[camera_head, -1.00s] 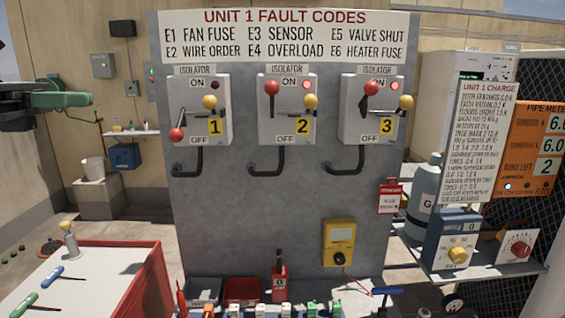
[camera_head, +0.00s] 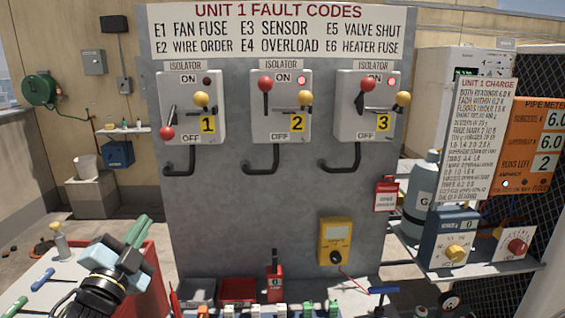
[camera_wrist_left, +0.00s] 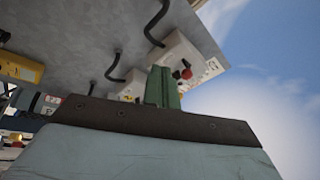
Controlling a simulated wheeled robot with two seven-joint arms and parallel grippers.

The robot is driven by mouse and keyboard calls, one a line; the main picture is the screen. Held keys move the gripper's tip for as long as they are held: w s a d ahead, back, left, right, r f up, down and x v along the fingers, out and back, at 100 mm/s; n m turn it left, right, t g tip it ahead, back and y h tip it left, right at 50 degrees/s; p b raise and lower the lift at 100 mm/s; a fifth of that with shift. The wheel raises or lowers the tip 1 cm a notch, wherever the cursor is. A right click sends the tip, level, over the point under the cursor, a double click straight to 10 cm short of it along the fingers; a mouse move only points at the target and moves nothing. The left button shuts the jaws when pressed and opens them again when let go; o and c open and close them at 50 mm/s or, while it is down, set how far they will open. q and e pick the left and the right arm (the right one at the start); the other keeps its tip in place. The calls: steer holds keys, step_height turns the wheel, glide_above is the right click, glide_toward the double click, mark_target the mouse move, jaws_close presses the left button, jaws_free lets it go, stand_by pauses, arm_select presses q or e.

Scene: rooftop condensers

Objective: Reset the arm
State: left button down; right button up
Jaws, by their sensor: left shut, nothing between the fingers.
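My left gripper (camera_head: 138,230) is in the lower left of the head view, above the red-edged white table (camera_head: 160,290). Its green fingers are together, point up and hold nothing. In the left wrist view the green fingers (camera_wrist_left: 162,87) are also together, with the grey panel tilted behind them. My right gripper is in neither view. On the panel (camera_head: 280,200), isolator 1 (camera_head: 190,107) has its red knob down near OFF and a dark lamp. Isolator 2 (camera_head: 281,107) and isolator 3 (camera_head: 368,107) have their red knobs up near ON and lit red lamps.
A yellow meter (camera_head: 335,241) is on the lower panel. Several small coloured parts line its foot. A gas cylinder (camera_head: 420,195) and a blue box with a yellow knob (camera_head: 448,240) stand at the right. A blue-handled screwdriver (camera_head: 43,279) lies on the table left of my gripper.

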arm_select(q)
steer(key=s+d+f+n+g+y, duration=0.1)
steer(key=s+f+n+g+y, duration=0.1)
steer(key=s+f+n+g, duration=0.45)
steer(key=s+f+n+g+y, duration=0.1)
steer(key=s+f+n+g, duration=0.15)
steer(key=s+f, duration=0.8)
steer(key=s+d+f+n+g+h, duration=0.15)
steer(key=s+d+f+g, duration=0.25)
steer(key=s+f+g, duration=0.85)
steer(key=s+f+t, duration=0.1)
steer(key=s+f, duration=0.1)
steer(key=f, duration=1.1)
steer(key=s+f+t, duration=0.2)
steer(key=f, duration=1)
steer(key=s+a+f+g+b, duration=0.1)
steer(key=s+a+f, duration=0.1)
steer(key=s+f, duration=1.2)
steer(key=shift+s+a+f+y, duration=0.3)
steer(key=shift+s+a+y, duration=0.1)
steer(key=shift+s, duration=0.75)
steer(key=shift+g, duration=0.25)
